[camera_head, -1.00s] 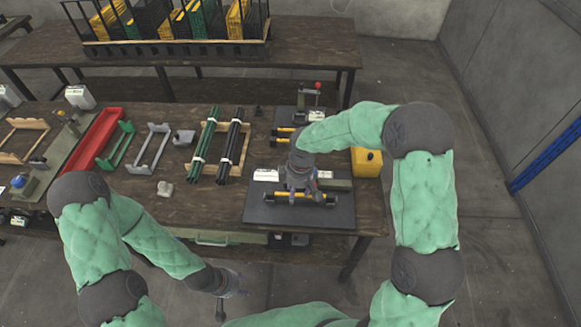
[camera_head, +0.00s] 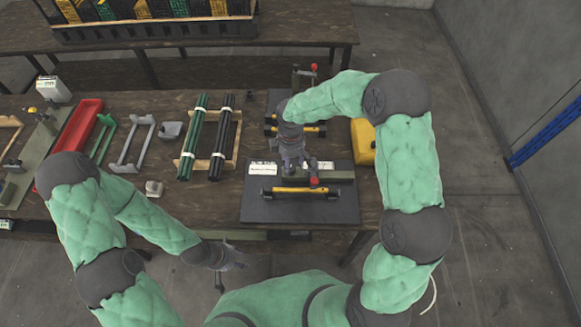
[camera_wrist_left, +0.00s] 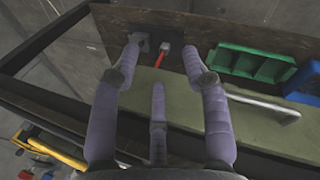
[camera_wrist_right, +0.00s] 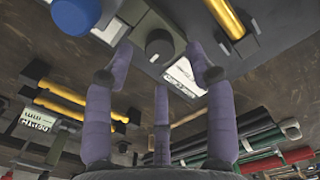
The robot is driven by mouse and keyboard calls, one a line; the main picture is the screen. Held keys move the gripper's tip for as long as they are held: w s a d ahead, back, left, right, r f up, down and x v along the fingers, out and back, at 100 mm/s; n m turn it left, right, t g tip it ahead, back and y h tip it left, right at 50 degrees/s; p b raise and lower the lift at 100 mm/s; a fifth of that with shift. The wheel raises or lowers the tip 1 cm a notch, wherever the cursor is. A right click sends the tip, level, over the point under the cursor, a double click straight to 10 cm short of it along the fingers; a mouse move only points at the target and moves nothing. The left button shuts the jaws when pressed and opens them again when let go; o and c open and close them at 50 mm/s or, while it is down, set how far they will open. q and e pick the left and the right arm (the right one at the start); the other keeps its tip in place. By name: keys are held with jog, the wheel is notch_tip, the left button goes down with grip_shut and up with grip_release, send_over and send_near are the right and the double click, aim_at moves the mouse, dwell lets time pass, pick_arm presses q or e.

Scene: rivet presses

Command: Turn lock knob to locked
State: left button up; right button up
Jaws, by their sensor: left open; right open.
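A dark round knob (camera_wrist_right: 158,44) sits on a grey block in the right wrist view, beyond my open right gripper (camera_wrist_right: 160,62). The fingers are spread to its sides, and I cannot tell whether they touch it. In the head view my right gripper (camera_head: 293,170) is over the press on the dark mat (camera_head: 340,208) and hides part of it. The press has a yellow bar (camera_head: 290,190) and a red-topped part (camera_head: 314,181). My left gripper (camera_head: 228,260) is low in front of the table, open and empty in the left wrist view (camera_wrist_left: 160,60). The knob's setting is not readable.
A white label (camera_head: 262,168) lies by the press. Behind it stands another fixture with a red-topped lever (camera_head: 314,68). A yellow box (camera_head: 363,142) is to the right. Green tubes (camera_head: 193,140) and black tubes (camera_head: 222,140) lie on a wooden rack to the left. A blue round part (camera_wrist_right: 75,14) shows in the right wrist view.

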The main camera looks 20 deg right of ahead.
aim_at(291, 168)
jog(key=shift+f+b, duration=0.3)
jog(key=shift+f, duration=1.5)
grip_shut()
